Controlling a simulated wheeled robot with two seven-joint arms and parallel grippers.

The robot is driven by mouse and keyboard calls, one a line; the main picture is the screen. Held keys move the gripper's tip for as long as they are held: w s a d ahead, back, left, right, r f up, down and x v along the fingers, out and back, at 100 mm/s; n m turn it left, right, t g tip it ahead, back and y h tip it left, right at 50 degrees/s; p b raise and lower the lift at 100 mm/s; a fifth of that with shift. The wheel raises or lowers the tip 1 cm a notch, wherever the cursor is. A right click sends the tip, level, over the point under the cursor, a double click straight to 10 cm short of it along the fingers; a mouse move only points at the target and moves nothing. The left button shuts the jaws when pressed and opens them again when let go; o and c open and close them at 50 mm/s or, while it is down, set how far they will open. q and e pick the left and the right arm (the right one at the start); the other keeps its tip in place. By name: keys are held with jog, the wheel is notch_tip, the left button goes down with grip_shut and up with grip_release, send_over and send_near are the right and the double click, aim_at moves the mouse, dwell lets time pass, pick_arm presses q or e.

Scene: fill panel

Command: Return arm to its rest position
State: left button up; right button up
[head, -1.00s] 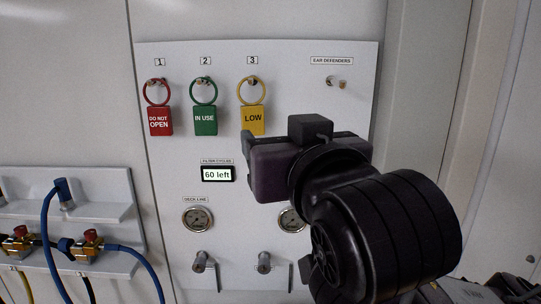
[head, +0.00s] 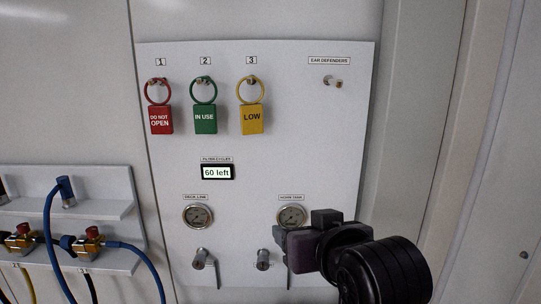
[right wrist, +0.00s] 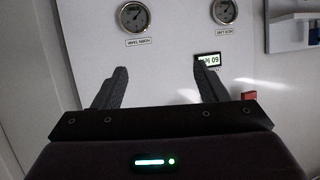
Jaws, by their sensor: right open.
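My right gripper (head: 281,240) is in the lower right of the head view, in front of the lower right part of the white panel (head: 300,140). In the right wrist view its two fingers (right wrist: 155,88) are spread apart with nothing between them. The gripper covers part of the panel near the right valve (head: 263,259). Whether it touches the panel I cannot tell. My left gripper is not in view.
Red (head: 160,119), green (head: 205,119) and yellow (head: 251,119) tags hang on hooks 1, 2 and 3. The ear defenders peg (head: 333,81) is bare. A display (head: 217,172) reads "60 left". A shelf (head: 100,208) with blue hoses is at left.

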jog(key=s+d+f+g+h, duration=0.1)
jog(key=s+d+f+g, duration=0.2)
jog(key=f, duration=0.7)
jog(key=s+d+f+g+h, duration=0.15)
jog(key=d+f, duration=0.25)
jog(key=f, duration=0.7)
jog(key=s+d+f+g, duration=0.3)
jog(key=s+d+f, duration=0.1)
jog(key=s+f, duration=0.25)
jog(key=s+d+f+g, duration=0.2)
jog(key=s+d+f, duration=0.1)
jog(key=s+f, duration=0.35)
notch_tip(320, 180, down, 38)
jog(key=s+g+b, duration=0.1)
jog(key=s+b, duration=0.1)
jog(key=b, duration=0.4)
pick_arm(q)
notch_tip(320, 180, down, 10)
jog(key=b, duration=0.3)
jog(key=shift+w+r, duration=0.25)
pick_arm(e)
jog(key=s+d+f, duration=0.1)
jog(key=s+f, duration=0.8)
jog(key=f, duration=0.1)
jog(key=s+d+f+g, duration=0.1)
jog(key=s+d+f, duration=0.1)
jog(key=s+f, duration=0.7)
jog(key=shift+s+d+f+h, duration=0.25)
jog(key=shift+s+f+h, duration=0.1)
jog(key=shift+s+h, duration=0.1)
